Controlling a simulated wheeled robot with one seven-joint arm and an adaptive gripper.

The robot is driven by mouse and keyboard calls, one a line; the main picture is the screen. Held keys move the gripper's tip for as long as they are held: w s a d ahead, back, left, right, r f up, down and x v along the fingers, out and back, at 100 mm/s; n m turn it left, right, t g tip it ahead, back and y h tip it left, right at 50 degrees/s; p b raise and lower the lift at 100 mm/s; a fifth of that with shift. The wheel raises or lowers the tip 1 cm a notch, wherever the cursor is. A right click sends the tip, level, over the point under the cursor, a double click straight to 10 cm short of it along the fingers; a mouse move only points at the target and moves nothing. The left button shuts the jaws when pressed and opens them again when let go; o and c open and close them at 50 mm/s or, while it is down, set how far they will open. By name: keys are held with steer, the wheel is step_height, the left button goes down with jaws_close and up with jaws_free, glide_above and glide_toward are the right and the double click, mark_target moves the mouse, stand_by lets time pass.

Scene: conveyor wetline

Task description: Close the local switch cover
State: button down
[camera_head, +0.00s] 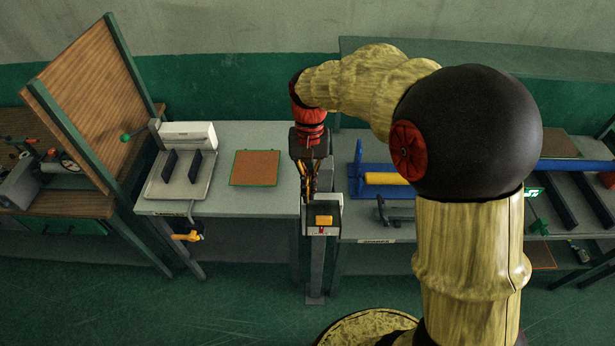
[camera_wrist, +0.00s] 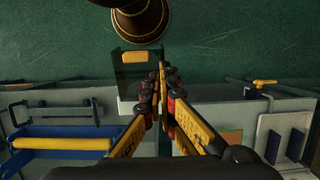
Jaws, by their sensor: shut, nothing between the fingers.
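The local switch box (camera_head: 335,214) stands on a grey post in front of the benches in the head view. It has a dark frame, a yellow part on its face and a pale label with a red mark below. In the wrist view a dark, see-through-looking panel (camera_wrist: 127,74) shows at the box, with a yellow patch behind it. I cannot tell the cover's exact angle. My gripper (camera_head: 311,198) points down at the box's back left side. In the wrist view its fingertips (camera_wrist: 161,70) are together and empty, beside the panel's right edge; contact is unclear.
A grey bench (camera_head: 240,132) behind holds a white-backed device (camera_head: 187,135) and an orange-brown mat (camera_head: 255,168). A blue frame with a yellow roller (camera_head: 386,179) is right of the post. A yellow handle (camera_head: 187,236) sticks out below the left bench. The green floor in front is clear.

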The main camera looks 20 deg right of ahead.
mark_target(308, 220)
steer(key=x, duration=0.7)
steer(key=shift+f+p, duration=0.2)
steer(key=shift+p, duration=0.2)
steer(key=shift+f, duration=0.15)
